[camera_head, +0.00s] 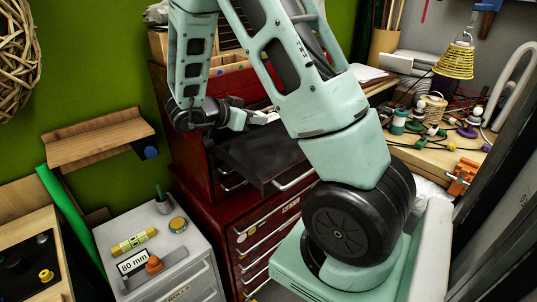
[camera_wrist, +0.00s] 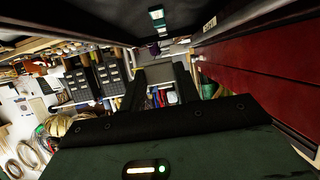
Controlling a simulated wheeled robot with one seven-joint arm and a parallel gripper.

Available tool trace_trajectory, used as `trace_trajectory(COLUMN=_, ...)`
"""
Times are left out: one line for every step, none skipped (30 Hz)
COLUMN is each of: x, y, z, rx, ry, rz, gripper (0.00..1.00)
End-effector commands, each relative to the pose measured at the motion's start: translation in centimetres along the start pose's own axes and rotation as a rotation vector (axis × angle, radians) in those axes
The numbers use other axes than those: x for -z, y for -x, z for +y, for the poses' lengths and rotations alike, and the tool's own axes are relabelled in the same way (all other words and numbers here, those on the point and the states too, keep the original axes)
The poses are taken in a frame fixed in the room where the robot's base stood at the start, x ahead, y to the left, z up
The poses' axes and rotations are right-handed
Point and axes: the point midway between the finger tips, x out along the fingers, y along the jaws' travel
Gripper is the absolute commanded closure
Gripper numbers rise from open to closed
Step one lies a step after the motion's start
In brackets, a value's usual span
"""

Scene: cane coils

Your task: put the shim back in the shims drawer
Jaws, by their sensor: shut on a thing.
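My gripper (camera_head: 250,118) is above the rear of a pulled-out drawer (camera_head: 262,158) of the red tool cabinet (camera_head: 262,218). A small pale piece (camera_head: 266,117) shows at its fingertips, probably the shim; its shape is too small to make out. The jaws are shut on it. The drawer's front has a pale bar handle (camera_head: 295,180). I cannot read this drawer's label. In the wrist view my dark fingers (camera_wrist: 165,74) show in the middle, but the held piece is not clear there. Red drawer fronts (camera_wrist: 262,65) run down the right side.
My arm hides part of the cabinet. A cluttered bench (camera_head: 440,160) stands at right. A wooden shelf (camera_head: 100,140) juts from the green wall.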

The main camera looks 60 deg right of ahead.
Motion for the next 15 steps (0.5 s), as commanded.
trace_trajectory(x=-0.5, y=-0.2, z=0.0, rx=-0.001, ry=0.0, rz=0.0, gripper=0.9)
trace_trajectory(x=-0.7, y=-0.3, z=0.0, rx=-0.002, ry=0.001, rz=0.0, gripper=0.9)
trace_trajectory(x=-1.0, y=-0.4, z=0.0, rx=-0.003, ry=0.002, rz=0.0, gripper=0.9)
trace_trajectory(x=-1.4, y=-0.6, z=0.0, rx=-0.004, ry=0.003, rz=0.001, gripper=0.9)
trace_trajectory(x=-1.8, y=-0.7, z=0.0, rx=-0.004, ry=0.005, rz=0.0, gripper=0.9)
trace_trajectory(x=-2.4, y=-1.0, z=0.1, rx=-0.005, ry=0.005, rz=0.0, gripper=0.9)
trace_trajectory(x=-2.8, y=-1.2, z=0.1, rx=-0.005, ry=0.007, rz=0.0, gripper=0.9)
trace_trajectory(x=-3.2, y=-1.4, z=0.1, rx=-0.005, ry=0.006, rz=0.001, gripper=0.9)
trace_trajectory(x=-3.8, y=-1.6, z=0.1, rx=-0.004, ry=0.006, rz=0.002, gripper=0.9)
trace_trajectory(x=-4.2, y=-1.8, z=0.1, rx=-0.004, ry=0.005, rz=0.001, gripper=0.9)
trace_trajectory(x=-4.6, y=-1.9, z=0.1, rx=-0.004, ry=0.005, rz=0.001, gripper=0.9)
trace_trajectory(x=-5.0, y=-2.1, z=0.1, rx=-0.004, ry=0.004, rz=0.0, gripper=0.9)
trace_trajectory(x=-5.3, y=-2.2, z=0.1, rx=-0.004, ry=0.003, rz=0.0, gripper=0.9)
trace_trajectory(x=-5.4, y=-2.3, z=0.1, rx=-0.003, ry=0.002, rz=0.0, gripper=0.9)
trace_trajectory(x=-5.7, y=-2.4, z=0.0, rx=-0.003, ry=0.001, rz=0.0, gripper=0.9)
